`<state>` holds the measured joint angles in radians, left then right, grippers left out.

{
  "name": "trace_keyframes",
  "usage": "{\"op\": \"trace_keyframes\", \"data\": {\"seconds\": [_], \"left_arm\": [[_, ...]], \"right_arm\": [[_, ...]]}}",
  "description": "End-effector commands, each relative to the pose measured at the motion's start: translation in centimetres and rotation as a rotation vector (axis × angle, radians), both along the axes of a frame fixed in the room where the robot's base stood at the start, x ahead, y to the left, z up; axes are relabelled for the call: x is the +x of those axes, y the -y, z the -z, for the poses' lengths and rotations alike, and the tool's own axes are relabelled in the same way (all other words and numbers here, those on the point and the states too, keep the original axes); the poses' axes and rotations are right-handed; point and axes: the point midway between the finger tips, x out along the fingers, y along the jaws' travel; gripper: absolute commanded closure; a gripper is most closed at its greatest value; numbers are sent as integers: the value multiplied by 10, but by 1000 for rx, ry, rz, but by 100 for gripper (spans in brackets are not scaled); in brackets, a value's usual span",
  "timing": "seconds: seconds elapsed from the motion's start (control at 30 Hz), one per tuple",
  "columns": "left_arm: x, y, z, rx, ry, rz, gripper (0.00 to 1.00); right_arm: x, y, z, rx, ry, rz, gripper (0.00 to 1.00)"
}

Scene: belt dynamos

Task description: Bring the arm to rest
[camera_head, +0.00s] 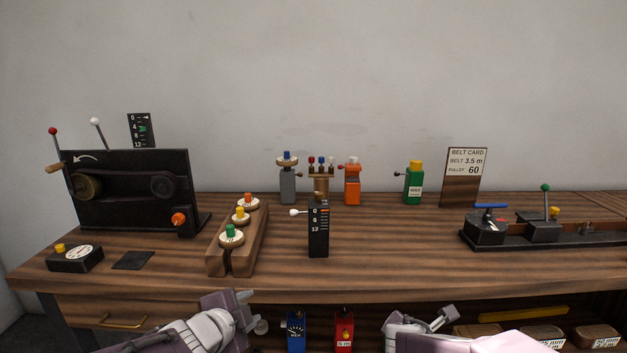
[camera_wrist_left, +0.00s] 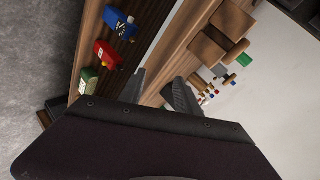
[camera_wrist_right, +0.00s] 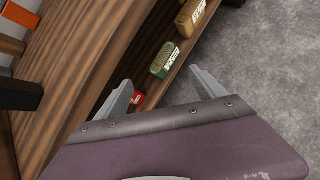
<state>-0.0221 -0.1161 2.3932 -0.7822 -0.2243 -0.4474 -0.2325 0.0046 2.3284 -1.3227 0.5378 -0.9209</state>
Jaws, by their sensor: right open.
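My left gripper (camera_head: 254,311) is in front of the workbench's front edge, low in the head view. In the left wrist view its fingers (camera_wrist_left: 160,78) stand apart with nothing between them. My right gripper (camera_head: 443,315) is also low in front of the bench, right of the middle. In the right wrist view its fingers (camera_wrist_right: 163,82) are spread wide and hold nothing. Both grippers are clear of the objects on the bench top (camera_head: 400,255).
A black belt machine (camera_head: 130,170) stands at the left, with a wooden rack (camera_head: 215,262) beside it. A black gauge (camera_head: 318,240) stands near the middle. A black rail device (camera_head: 520,241) is at the right. Blue (camera_head: 296,333) and red (camera_head: 344,333) boxes sit below.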

Motion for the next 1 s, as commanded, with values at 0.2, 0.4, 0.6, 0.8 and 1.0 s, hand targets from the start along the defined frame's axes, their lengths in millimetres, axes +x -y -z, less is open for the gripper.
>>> {"op": "trace_keyframes", "data": {"seconds": [0.2, 0.4, 0.6, 0.8, 1.0], "left_arm": [[-66, -44, 114, -266, -441, -497, 61], [-145, -48, 166, -455, -750, -904, 61], [-193, -38, 149, -577, -916, -1188, 61], [-192, -38, 82, -574, -914, -1182, 61], [-191, -38, 15, -574, -913, -1179, 61]], "right_arm": [[-105, 26, 85, 579, -57, 895, 20], [-155, -15, 117, 938, -4, 1597, 20], [-161, -42, 94, 1133, 123, 2089, 20], [-161, -41, 26, 1130, 120, 2080, 20], [-161, -41, -40, 1130, 119, 2078, 20]]}}
